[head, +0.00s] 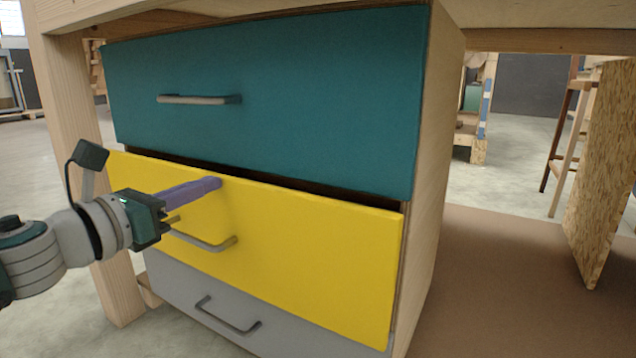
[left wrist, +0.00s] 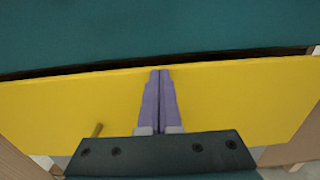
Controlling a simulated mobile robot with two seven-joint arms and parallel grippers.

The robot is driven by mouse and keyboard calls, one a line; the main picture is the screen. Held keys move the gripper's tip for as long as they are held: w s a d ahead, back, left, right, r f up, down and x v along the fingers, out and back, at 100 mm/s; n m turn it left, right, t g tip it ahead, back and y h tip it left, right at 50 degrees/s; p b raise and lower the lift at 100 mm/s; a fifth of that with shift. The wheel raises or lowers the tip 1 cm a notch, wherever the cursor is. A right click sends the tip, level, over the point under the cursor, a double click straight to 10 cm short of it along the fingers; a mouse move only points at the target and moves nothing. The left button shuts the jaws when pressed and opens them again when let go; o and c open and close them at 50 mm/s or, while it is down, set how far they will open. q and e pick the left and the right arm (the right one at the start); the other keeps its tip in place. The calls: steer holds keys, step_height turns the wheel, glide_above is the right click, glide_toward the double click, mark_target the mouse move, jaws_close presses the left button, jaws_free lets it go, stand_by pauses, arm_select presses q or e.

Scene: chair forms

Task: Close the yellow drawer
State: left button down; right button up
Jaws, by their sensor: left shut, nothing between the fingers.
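The yellow drawer (head: 310,250) is the middle one of three in a wooden cabinet. It stands slightly out, with a dark gap along its top edge. Its metal handle (head: 205,243) is on the left part of the front. My left gripper (head: 217,183) is shut and empty, with its purple fingertips at the yellow front, above the handle and near the top edge. In the left wrist view the shut fingers (left wrist: 160,75) reach the drawer front (left wrist: 235,95) near its top edge; whether they touch cannot be told for certain. My right gripper is not in view.
A teal drawer (head: 270,95) with a handle is above, and a grey drawer (head: 225,312) is below. A wooden table leg (head: 85,170) stands left of the cabinet. A chipboard panel (head: 603,170) and a stool (head: 565,140) are at the right.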

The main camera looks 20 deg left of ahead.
mark_target(220, 175)
arm_select(q)
steer(key=w+b, duration=0.1)
steer(key=w, duration=0.2)
steer(key=shift+w+d+f+b, duration=0.15)
steer(key=shift+w+b, duration=0.2)
steer(key=shift+w, duration=0.05)
steer(key=shift+s, duration=0.1)
